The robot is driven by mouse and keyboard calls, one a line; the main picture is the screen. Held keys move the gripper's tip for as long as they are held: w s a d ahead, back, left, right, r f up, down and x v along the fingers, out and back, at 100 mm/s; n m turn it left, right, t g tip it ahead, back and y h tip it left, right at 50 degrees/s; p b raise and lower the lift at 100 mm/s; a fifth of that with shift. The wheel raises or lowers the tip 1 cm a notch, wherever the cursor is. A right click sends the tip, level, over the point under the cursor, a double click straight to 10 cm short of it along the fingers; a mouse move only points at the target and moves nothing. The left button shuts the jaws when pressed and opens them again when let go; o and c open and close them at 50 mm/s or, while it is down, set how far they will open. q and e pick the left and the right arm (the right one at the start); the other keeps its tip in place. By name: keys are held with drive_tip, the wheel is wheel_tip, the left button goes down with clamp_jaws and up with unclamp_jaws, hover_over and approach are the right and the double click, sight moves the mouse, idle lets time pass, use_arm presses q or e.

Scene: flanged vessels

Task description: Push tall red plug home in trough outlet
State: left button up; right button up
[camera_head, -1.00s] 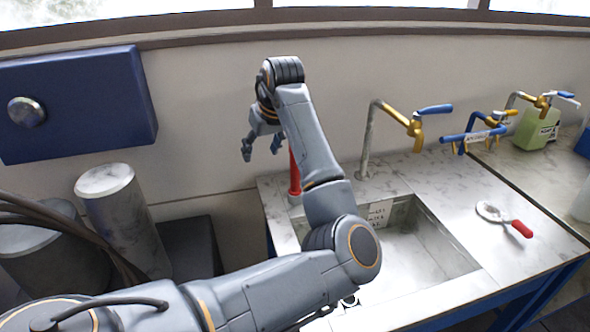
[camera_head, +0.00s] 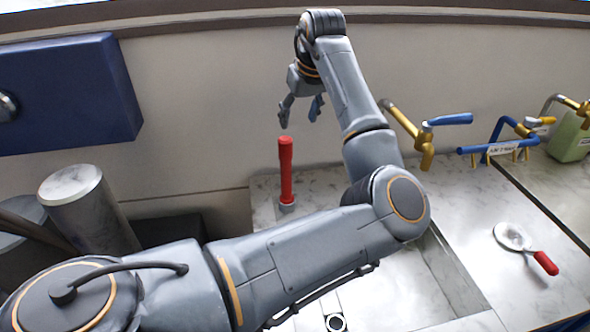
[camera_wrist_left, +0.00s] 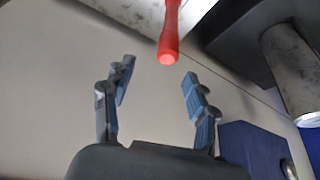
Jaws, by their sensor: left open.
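The tall red plug (camera_head: 286,168) stands upright in a grey collar (camera_head: 287,206) at the back left of the sink counter. My left gripper (camera_head: 300,112) is open and empty, above the plug's top and slightly to its right in the head view. In the left wrist view the plug's rounded red end (camera_wrist_left: 168,52) shows just beyond the two spread blue-grey fingertips (camera_wrist_left: 157,75), between them and apart from both. My right gripper is out of view.
A brass tap with a blue lever (camera_head: 425,145) stands behind the trough. A red-handled round tool (camera_head: 525,246) lies on the counter at right. A blue wall box (camera_head: 75,90) and grey cylinders (camera_head: 90,205) are at left. The wall is close behind my gripper.

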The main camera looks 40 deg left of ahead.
sight(288, 140)
use_arm(q)
drive_tip(key=x, duration=0.3)
drive_tip(key=s+p+x, duration=0.1)
drive_tip(key=x, duration=0.2)
drive_tip(key=shift+s+a, duration=0.1)
drive_tip(key=shift+a, duration=0.1)
drive_tip(key=x, duration=0.1)
drive_tip(key=p+x, duration=0.1)
drive_tip(key=shift+a+f+p, duration=0.3)
drive_tip(key=shift+f, duration=0.05)
drive_tip(key=shift+p+x, duration=0.4)
drive_tip(key=shift+x, duration=0.85)
drive_tip(key=shift+a+f, duration=0.25)
drive_tip(key=shift+f, duration=0.3)
drive_tip(key=shift+r, duration=0.1)
clamp_jaws()
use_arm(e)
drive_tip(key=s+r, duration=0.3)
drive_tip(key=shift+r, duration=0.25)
